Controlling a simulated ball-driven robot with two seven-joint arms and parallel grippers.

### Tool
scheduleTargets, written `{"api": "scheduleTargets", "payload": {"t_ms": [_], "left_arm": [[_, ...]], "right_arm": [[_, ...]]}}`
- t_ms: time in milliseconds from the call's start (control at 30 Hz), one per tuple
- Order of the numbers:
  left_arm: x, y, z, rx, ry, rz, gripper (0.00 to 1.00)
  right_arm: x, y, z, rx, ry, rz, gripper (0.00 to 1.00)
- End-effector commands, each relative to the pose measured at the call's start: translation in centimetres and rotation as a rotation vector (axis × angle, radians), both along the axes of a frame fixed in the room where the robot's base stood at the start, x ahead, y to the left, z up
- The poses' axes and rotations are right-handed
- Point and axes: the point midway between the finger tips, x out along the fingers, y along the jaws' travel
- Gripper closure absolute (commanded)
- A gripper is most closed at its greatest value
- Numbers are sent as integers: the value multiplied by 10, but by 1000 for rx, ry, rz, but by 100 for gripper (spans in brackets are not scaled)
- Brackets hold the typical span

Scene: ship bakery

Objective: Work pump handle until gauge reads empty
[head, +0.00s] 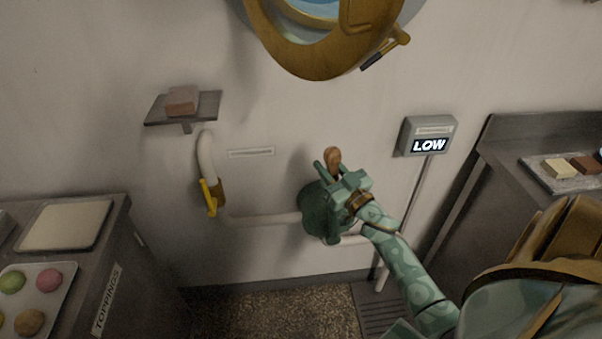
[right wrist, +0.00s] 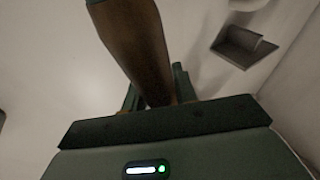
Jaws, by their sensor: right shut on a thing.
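The green pump (head: 316,206) is fixed low on the wall, with white pipes at its sides. Its brown wooden handle (head: 333,158) stands up above the pump. My right gripper (head: 332,172) is shut on the handle; the handle also fills the middle of the right wrist view (right wrist: 140,50), between the fingers. The grey gauge box (head: 428,136) on the wall to the right of the pump reads LOW. My left gripper is not in view.
A yellow valve lever (head: 208,196) sits on the pipe left of the pump. A wall shelf (head: 207,107) holds a brown block (head: 182,100). The toppings counter (head: 140,262) stands at left, another counter (head: 497,150) at right. A brass porthole (head: 322,57) is above.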

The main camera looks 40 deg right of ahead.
Motion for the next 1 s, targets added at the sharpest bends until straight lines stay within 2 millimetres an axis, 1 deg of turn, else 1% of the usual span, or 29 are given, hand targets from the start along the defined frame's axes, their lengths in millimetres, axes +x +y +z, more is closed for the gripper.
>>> {"api": "scheduleTargets", "payload": {"t_ms": [33,200,400,500,600,733,1000], "left_arm": [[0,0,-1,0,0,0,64],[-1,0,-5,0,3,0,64],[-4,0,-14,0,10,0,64],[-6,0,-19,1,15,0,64],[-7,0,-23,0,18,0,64],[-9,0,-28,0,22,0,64],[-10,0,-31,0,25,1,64]], "right_arm": [[-7,-12,-1,36,-19,-3,100],[-31,-51,-3,170,-101,-3,100],[-55,-90,-13,313,-188,-3,100],[-65,-106,-19,373,-223,-4,100],[-73,-119,-24,423,-254,-2,100],[-80,-131,-31,472,-284,-3,100],[-88,-142,-37,523,-315,-2,100]]}}
